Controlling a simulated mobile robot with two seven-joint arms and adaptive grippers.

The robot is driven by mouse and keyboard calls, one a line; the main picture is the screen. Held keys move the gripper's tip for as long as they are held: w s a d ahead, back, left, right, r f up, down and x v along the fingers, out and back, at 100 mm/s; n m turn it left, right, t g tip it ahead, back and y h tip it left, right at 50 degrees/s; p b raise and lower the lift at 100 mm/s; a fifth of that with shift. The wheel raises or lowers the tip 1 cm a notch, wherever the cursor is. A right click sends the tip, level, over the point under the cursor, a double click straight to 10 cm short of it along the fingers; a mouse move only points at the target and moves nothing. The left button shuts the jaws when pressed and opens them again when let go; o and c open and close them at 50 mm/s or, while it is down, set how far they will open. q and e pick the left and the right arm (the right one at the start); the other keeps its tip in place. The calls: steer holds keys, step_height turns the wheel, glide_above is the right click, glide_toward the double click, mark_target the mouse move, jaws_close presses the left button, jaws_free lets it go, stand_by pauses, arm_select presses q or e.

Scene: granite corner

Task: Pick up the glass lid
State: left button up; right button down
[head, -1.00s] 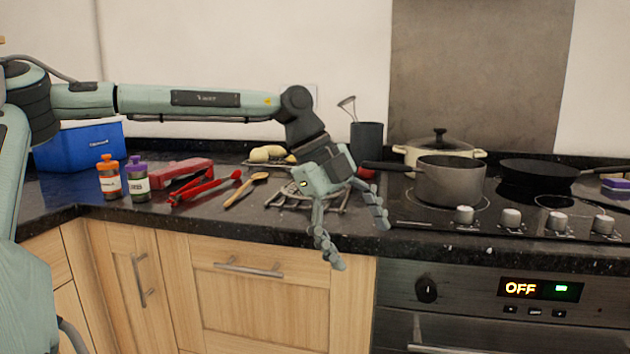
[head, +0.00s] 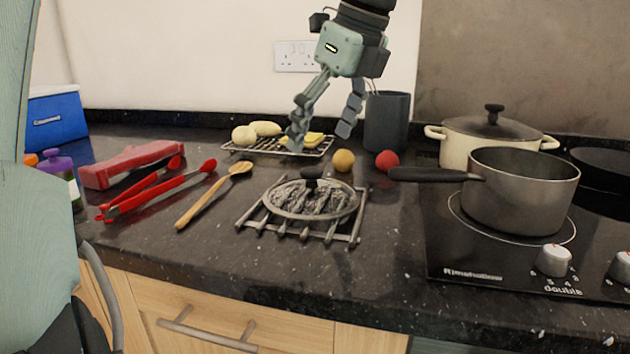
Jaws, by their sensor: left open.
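The glass lid (head: 312,201), round with a pale rim and a dark knob, lies on a metal rack (head: 351,228) near the middle of the counter. Its clear top is streaked with reflections. My left gripper (head: 322,134) hangs from above with its fingers apart and nothing between them. It appears above and beyond the lid in the head view, in front of the wire rack at the back, and clear of the lid. My right gripper is not in view.
A wooden spoon (head: 215,194) and red tongs (head: 165,190) lie left of the lid. A yellow ball (head: 343,161) and a red ball (head: 387,160) sit behind it. A grey saucepan (head: 520,195) stands on the hob at right, its handle (head: 430,174) reaching over the counter.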

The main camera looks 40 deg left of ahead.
mark_target(310, 170)
arm_select(q)
steer(key=shift+w+a, duration=0.15)
steer(key=shift+a+f, duration=0.15)
steer(key=shift+f, duration=0.1)
steer(key=p+x, duration=0.1)
steer(key=x, duration=0.5)
steer(key=shift+a+f, duration=0.1)
steer(key=shift+f, duration=0.3)
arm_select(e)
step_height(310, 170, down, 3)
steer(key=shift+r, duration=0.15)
arm_select(q)
steer(key=shift+c, duration=0.6)
steer(key=c, duration=1.2)
steer(key=shift+f, duration=0.1)
jaws_close()
